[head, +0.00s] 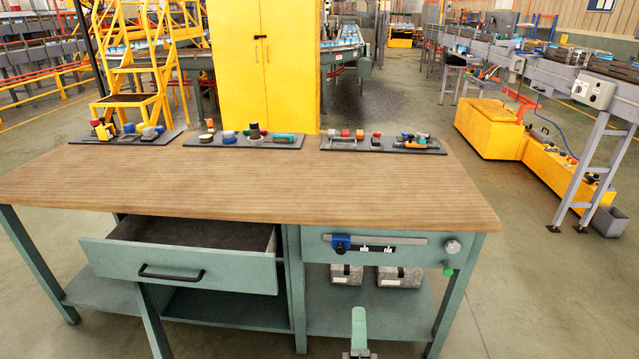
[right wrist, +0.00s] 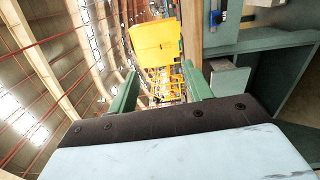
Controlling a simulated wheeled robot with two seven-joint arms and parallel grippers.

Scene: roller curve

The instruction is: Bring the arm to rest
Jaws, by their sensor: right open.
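My right gripper (head: 359,328) shows at the bottom edge of the head view, in front of the workbench (head: 250,185) and below its tabletop. In the right wrist view its two green fingers (right wrist: 160,90) stand apart with nothing between them, so it is open and empty. It touches nothing that I can see. My left gripper is not in view.
The workbench's left drawer (head: 190,262) is pulled out. A panel with a blue slider (head: 341,244) and knobs is at its right front. Grey boxes (head: 399,277) stand on the shelf below. Trays of parts (head: 382,142) line the back edge. The tabletop's middle is clear.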

